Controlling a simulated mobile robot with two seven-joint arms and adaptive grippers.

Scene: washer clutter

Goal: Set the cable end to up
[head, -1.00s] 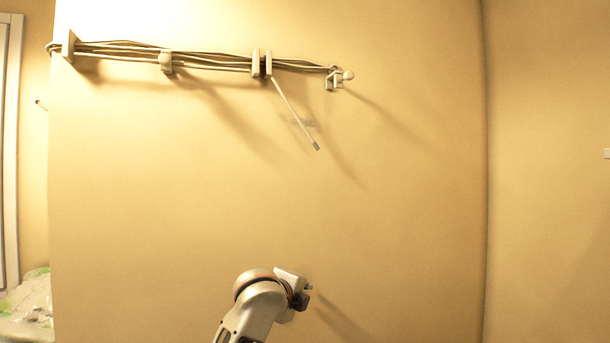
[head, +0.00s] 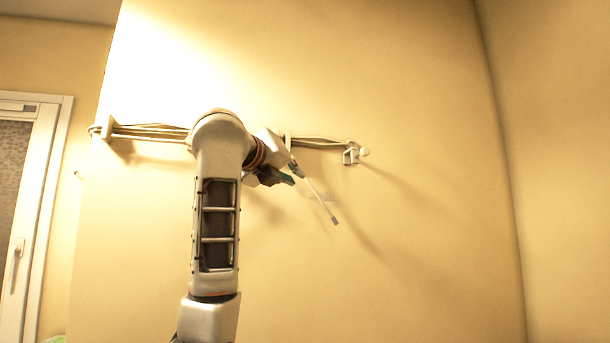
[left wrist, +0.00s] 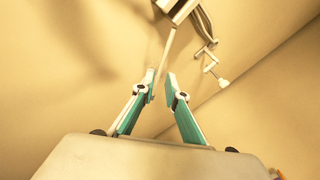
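The cable end (head: 322,203) is a thin white rod with a grey tip. It hangs slanting down to the right from the cable bundle on the wall. My left gripper (head: 296,175) is raised at the upper part of this hanging piece. In the left wrist view my left gripper (left wrist: 160,78) has its two teal fingers apart, and the cable end (left wrist: 166,60) runs down to the gap between them, close to the left finger. Whether it touches a finger cannot be told. My right gripper is not in view.
The cable bundle (head: 150,131) runs along wall brackets, partly hidden behind my left arm. A hook with a round knob (head: 352,154) is at its right end. A door (head: 35,200) stands at the left. The wall below and right is bare.

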